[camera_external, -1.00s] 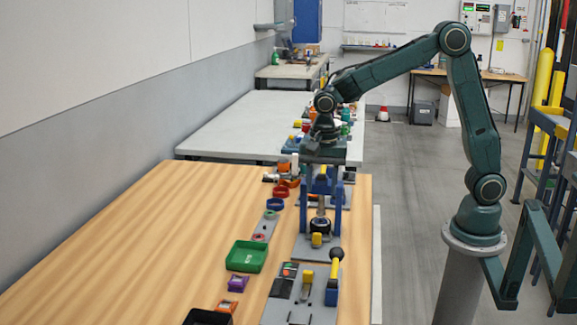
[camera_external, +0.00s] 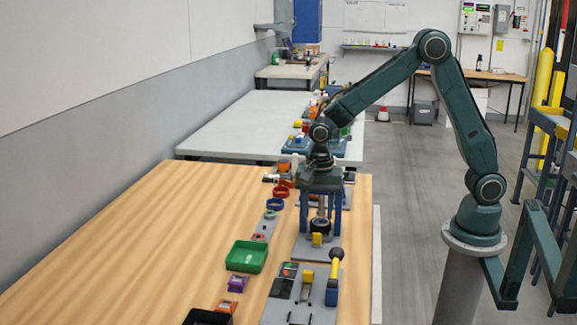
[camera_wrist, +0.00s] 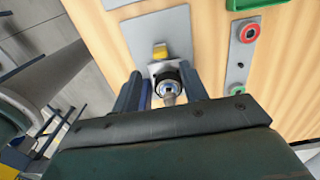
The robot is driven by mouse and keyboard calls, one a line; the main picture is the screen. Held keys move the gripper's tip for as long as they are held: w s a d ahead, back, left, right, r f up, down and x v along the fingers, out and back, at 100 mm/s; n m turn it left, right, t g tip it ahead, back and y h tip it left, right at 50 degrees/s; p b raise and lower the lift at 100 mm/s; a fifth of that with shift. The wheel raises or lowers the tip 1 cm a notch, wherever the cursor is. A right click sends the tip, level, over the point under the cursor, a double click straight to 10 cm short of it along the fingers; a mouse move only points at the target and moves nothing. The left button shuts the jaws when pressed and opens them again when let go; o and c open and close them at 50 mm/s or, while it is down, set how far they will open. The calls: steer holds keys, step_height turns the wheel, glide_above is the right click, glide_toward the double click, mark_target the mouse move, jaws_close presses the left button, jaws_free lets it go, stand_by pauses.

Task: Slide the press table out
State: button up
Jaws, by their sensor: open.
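My gripper (camera_external: 319,179) is open, pointing down above the press, apart from the tab. Its fingertips are hard to make out, and it hides the press's upper part.
A green tray (camera_external: 246,257) and several coloured rings and small blocks line the left of the press. The wide left part of the wooden bench (camera_external: 120,245) is clear.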

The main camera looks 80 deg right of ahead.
mark_target(317, 233)
steer(key=shift+f, duration=3.9)
steer(key=shift+c, duration=0.4)
jaws_close()
